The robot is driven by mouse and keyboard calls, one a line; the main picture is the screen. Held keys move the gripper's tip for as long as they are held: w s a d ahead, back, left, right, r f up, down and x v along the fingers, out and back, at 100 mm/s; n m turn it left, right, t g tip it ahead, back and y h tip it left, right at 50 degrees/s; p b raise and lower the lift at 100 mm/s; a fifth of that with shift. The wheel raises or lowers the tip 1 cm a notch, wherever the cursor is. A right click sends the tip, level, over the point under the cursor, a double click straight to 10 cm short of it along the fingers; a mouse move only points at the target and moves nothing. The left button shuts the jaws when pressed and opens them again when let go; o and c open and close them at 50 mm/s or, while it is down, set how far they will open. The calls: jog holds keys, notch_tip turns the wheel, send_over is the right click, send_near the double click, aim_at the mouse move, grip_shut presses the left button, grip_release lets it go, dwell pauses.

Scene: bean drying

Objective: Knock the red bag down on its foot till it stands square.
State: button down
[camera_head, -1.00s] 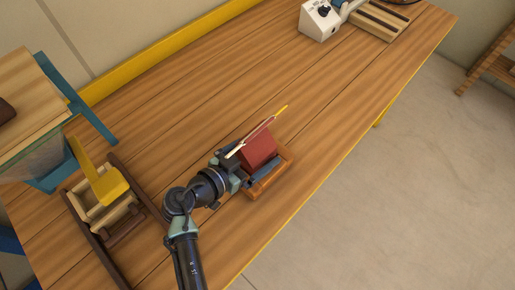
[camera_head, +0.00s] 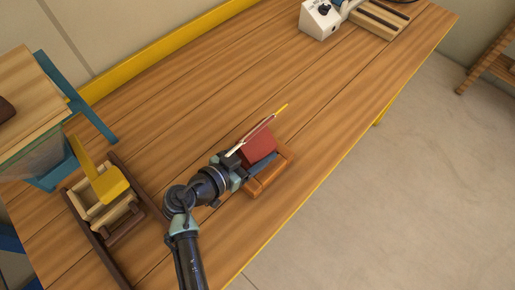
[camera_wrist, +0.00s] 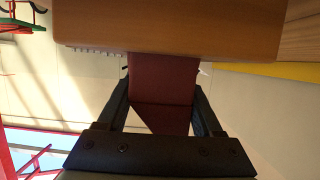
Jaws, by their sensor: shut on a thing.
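The red bag (camera_head: 258,148) is a dark red block-like pack at the middle of the bench, over a small wooden tray (camera_head: 257,188). My gripper (camera_head: 250,162) reaches it from the lower left, with a dark finger on each side. In the wrist view the red bag (camera_wrist: 165,78) sits between the two fingers of my gripper (camera_wrist: 162,95), which are shut on it. The wooden surface (camera_wrist: 165,28) crosses the top of that view against the bag's end. The bag's foot is largely hidden, so I cannot tell if it stands square.
A thin pink stick with a yellow tip (camera_head: 281,109) shows beside the bag. A wooden frame with a yellow handle (camera_head: 110,186) stands at the left. A white device with a dark knob (camera_head: 320,20) is at the back. The bench between is clear.

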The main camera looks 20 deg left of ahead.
jog(key=shift+r, duration=0.1)
jog(key=shift+r+p, duration=0.75)
jog(key=shift+r, duration=0.4)
jog(key=shift+f, duration=0.1)
notch_tip(320, 180, down, 3)
jog(key=b, duration=0.3)
jog(key=shift+r, duration=0.35)
jog(key=shift+r, duration=0.1)
jog(key=shift+r+p, duration=0.9)
jog(key=shift+r, duration=0.25)
